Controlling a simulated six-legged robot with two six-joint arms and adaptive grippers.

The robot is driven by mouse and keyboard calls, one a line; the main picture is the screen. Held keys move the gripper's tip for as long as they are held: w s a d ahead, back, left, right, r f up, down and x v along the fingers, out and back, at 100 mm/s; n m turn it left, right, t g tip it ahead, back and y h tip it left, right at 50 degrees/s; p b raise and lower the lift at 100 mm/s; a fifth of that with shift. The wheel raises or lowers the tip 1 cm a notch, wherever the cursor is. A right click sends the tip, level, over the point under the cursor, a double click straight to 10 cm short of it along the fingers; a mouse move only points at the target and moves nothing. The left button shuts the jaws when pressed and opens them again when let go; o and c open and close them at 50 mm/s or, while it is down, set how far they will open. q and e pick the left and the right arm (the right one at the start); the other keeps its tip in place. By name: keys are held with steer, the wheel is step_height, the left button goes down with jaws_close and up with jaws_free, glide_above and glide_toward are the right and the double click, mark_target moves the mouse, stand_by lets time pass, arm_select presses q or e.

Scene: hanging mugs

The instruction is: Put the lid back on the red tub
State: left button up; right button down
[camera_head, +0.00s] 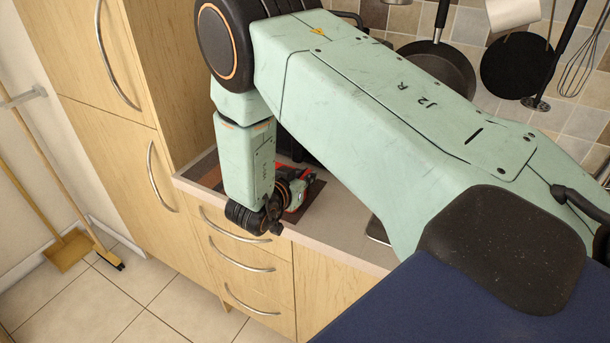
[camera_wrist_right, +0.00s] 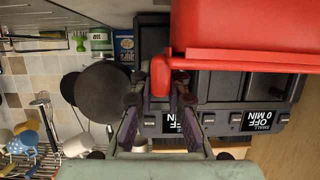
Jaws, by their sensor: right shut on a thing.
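My right gripper (camera_head: 298,186) is low over the counter in the head view, mostly hidden by my own arm, with bits of red beside it. In the right wrist view my right gripper (camera_wrist_right: 160,92) is shut on a red handle-like piece (camera_wrist_right: 160,74). That piece joins a red bar running right along a large red body (camera_wrist_right: 245,25), which fills the upper right. I cannot tell which part of the red is the tub and which the lid. My left gripper is in neither view.
Dark appliances with small displays (camera_wrist_right: 265,120) stand close by the red thing. A counter (camera_head: 345,232) has drawers below it. Pans (camera_head: 440,65) and utensils hang on the tiled wall. A tall cabinet (camera_head: 135,120) stands at left.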

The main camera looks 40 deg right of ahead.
steer(key=shift+f, duration=0.2)
stand_by(0.4)
steer(key=c, duration=1.3)
jaws_free()
steer(key=o, duration=0.4)
steer(key=shift+c, duration=0.2)
steer(key=v, duration=0.7)
steer(key=shift+s+a+r, duration=0.1)
steer(key=shift+a, duration=0.15)
